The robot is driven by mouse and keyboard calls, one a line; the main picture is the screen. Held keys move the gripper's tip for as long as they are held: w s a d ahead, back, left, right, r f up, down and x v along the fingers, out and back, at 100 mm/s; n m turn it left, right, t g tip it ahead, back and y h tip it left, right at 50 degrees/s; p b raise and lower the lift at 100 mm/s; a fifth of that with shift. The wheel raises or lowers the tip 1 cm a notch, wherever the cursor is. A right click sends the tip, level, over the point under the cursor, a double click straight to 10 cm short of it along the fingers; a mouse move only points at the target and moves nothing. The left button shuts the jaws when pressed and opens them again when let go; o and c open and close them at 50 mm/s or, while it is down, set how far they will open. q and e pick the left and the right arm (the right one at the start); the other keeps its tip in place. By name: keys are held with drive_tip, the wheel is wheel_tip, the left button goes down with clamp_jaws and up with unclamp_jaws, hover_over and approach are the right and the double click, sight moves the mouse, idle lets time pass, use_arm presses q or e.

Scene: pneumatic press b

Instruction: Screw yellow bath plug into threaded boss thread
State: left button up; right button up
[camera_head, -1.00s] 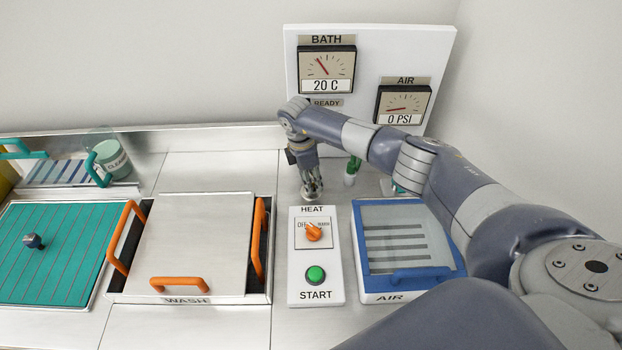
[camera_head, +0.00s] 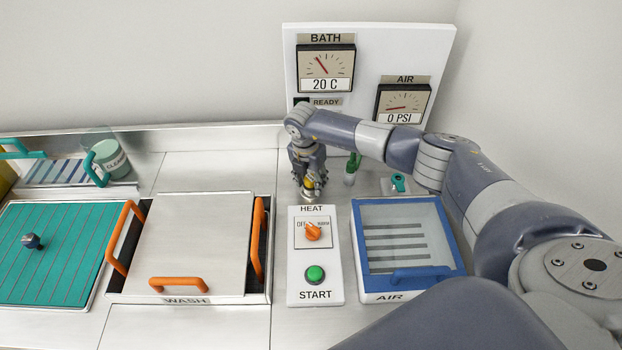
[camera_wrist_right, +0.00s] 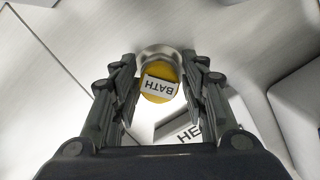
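The yellow plug (camera_wrist_right: 158,94), with a white BATH label, is between the fingers of my right gripper (camera_wrist_right: 160,72) in the wrist view. The label reads upside down there. A round metal boss (camera_wrist_right: 158,51) shows at the plug's far end; the thread is hidden. In the head view my right gripper (camera_head: 308,184) points down behind the HEAT panel, with a bit of the yellow plug (camera_head: 309,185) showing between its fingers. The fingers are very close on both sides of the plug; whether they press on it I cannot tell. My left gripper is out of view.
The HEAT and START panel (camera_head: 318,288) stands just in front of the boss. A green-topped item (camera_head: 352,168) and a teal part (camera_head: 399,183) are close to the right. The blue AIR tray (camera_head: 412,297) is at the right; the metal WASH lid (camera_head: 195,235) at the left.

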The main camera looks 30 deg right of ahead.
drive_tip(key=n, duration=0.3)
drive_tip(key=shift+t, duration=0.3)
drive_tip(key=c, duration=0.4)
drive_tip(key=m, duration=0.5)
drive_tip(key=shift+r+g, duration=0.1)
drive_tip(key=shift+g, duration=0.3)
drive_tip(key=shift+c, duration=0.2)
drive_tip(key=m, duration=0.3)
drive_tip(key=shift+c, duration=0.7)
drive_tip(key=m+g, duration=0.1)
drive_tip(key=m, duration=0.2)
drive_tip(key=shift+s+m, duration=0.15)
drive_tip(key=shift+m, duration=0.15)
drive_tip(key=o, duration=0.6)
drive_tip(key=shift+f, duration=0.2)
